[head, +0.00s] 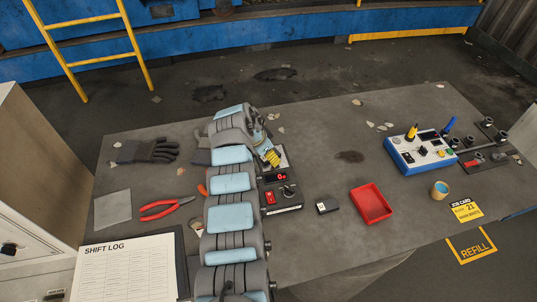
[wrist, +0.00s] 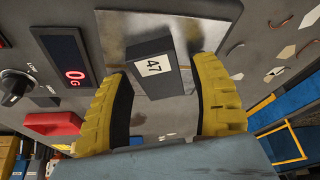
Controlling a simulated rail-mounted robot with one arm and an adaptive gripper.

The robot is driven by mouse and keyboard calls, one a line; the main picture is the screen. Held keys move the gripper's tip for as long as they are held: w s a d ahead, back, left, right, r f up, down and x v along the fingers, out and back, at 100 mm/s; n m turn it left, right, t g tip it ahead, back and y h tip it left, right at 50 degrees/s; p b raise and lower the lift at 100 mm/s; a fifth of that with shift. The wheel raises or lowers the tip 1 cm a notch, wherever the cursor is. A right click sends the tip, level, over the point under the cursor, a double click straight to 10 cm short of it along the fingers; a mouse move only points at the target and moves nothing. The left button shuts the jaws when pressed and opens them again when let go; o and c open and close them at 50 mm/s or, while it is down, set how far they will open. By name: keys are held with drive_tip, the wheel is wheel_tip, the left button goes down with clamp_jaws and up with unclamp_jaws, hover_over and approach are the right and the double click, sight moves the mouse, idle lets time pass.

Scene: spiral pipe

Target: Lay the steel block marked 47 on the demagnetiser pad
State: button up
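The steel block marked 47 (wrist: 155,68) shows in the wrist view between the two yellow fingers of my gripper (wrist: 162,75), over the shiny metal demagnetiser pad (wrist: 118,28). It looks to rest on the pad. The fingers straddle the block, and a strip of grey shows between it and the left finger, so the gripper looks open. In the head view my gripper (head: 271,157) is low over the demagnetiser unit (head: 283,194), and my arm and fingers hide the block. The unit's red display reads 0 G.
A red tray (head: 371,203) and a small dark block (head: 327,207) stand right of the unit. Further right are a blue-white control box (head: 421,152), a small cup (head: 440,190) and a yellow job card (head: 467,208). Red pliers (head: 166,208) and gloves (head: 148,151) lie left.

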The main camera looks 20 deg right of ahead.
drive_tip(key=shift+r, duration=0.1)
drive_tip(key=shift+a+r, duration=0.1)
drive_tip(key=shift+r, duration=0.25)
drive_tip(key=v, duration=1.1)
drive_tip(key=shift+r, duration=0.2)
